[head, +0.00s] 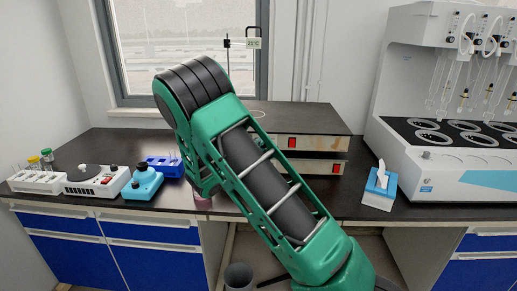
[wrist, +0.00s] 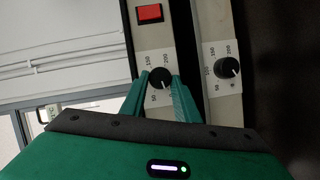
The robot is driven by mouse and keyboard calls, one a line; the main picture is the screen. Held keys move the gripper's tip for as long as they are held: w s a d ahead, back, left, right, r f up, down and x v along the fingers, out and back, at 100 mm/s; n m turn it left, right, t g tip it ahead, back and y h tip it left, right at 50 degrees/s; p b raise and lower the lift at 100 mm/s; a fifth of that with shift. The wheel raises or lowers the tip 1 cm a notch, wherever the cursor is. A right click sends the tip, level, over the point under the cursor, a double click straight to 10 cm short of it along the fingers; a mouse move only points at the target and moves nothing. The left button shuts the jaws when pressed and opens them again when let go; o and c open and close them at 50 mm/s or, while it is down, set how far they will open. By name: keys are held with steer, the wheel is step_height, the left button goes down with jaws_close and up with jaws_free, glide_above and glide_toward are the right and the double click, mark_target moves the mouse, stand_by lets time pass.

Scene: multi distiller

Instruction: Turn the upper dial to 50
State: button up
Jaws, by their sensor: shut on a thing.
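Two stacked flat units stand on the bench in the head view, an upper one (head: 313,128) and a lower one (head: 318,164). In the turned wrist view, the upper unit's black dial (wrist: 160,76) sits on the left panel, with a scale showing 50, 150 and 200. My gripper (wrist: 159,83) is shut on this dial, one green finger on each side. The fingers cover part of the scale, and I cannot tell where the pointer stands. The lower dial (wrist: 227,67) is free on the panel to the right. My arm hides both dials in the head view.
A red switch (wrist: 150,12) lies beside the upper dial. A tissue box (head: 380,188) and a large white apparatus (head: 455,177) stand on the right. A stirrer (head: 97,180), a blue device (head: 143,181) and a blue rack (head: 165,166) are on the left.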

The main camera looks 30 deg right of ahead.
steer(key=shift+s+d+r+m+y, duration=0.1)
steer(key=shift+m+y, duration=0.85)
steer(key=shift+m, duration=0.65)
steer(key=shift+s+d+m+y, duration=0.1)
steer(key=shift+m+y, duration=0.85)
steer(key=shift+m, duration=0.65)
steer(key=o, duration=0.8)
steer(key=shift+w, duration=0.1)
steer(key=shift+c, duration=0.2)
